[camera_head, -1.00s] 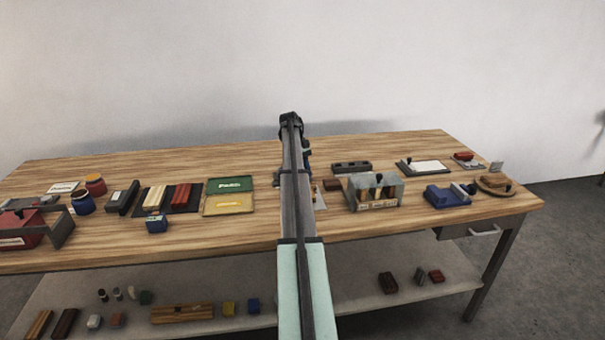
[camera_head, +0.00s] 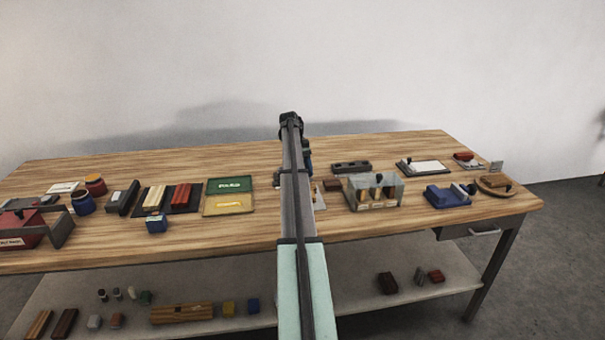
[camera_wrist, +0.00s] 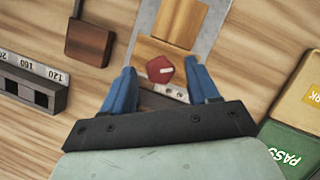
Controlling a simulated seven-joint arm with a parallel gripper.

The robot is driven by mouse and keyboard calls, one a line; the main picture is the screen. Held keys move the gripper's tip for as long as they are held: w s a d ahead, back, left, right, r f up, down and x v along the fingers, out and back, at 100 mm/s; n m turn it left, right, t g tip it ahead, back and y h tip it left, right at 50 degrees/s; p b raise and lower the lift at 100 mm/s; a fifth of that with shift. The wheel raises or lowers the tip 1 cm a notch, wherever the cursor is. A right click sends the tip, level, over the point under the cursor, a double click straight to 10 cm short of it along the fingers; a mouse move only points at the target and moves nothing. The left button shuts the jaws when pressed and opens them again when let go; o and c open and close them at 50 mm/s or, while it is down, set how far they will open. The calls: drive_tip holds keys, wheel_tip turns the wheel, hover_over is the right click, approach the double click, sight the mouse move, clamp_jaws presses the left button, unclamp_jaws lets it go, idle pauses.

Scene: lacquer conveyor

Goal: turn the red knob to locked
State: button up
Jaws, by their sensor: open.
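The red knob (camera_wrist: 160,69) is a small faceted red piece with a short pale mark on top, seen in the wrist view. It sits at the lower end of a wooden block on a grey metal plate (camera_wrist: 211,22). My gripper (camera_wrist: 163,82) is open, with one blue finger on each side of the knob. The right finger looks close to it; contact and height cannot be told. In the head view my arm hides the knob.
A brown block (camera_wrist: 89,44) lies left of the plate, and a dark slotted gauge (camera_wrist: 30,85) farther left. Green and yellow trays (camera_wrist: 288,146) are at the right. In the head view, a clear-sided box (camera_head: 374,191) stands right of my arm.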

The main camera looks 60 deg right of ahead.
drive_tip(key=shift+w+d+r, duration=0.1)
drive_tip(key=shift+w+r, duration=0.15)
drive_tip(key=shift+r, duration=0.3)
drive_tip(key=w+d, duration=0.1)
drive_tip(key=w, duration=0.2)
drive_tip(key=w+d, duration=0.1)
drive_tip(key=w, duration=0.3)
drive_tip(key=w+d, duration=0.1)
drive_tip(key=w, duration=0.3)
drive_tip(key=shift+w+f, duration=0.1)
drive_tip(key=shift+w, duration=0.15)
drive_tip(key=s+a+r+t+h, duration=0.1)
drive_tip(key=s+a+r+t, duration=0.25)
drive_tip(key=s+r, duration=0.4)
drive_tip(key=s+a+r+t+h, duration=0.15)
drive_tip(key=s+r+t, duration=0.3)
drive_tip(key=s, duration=0.65)
drive_tip(key=x, duration=1.4)
drive_tip(key=shift+w+a, duration=0.15)
drive_tip(key=shift+c, duration=0.3)
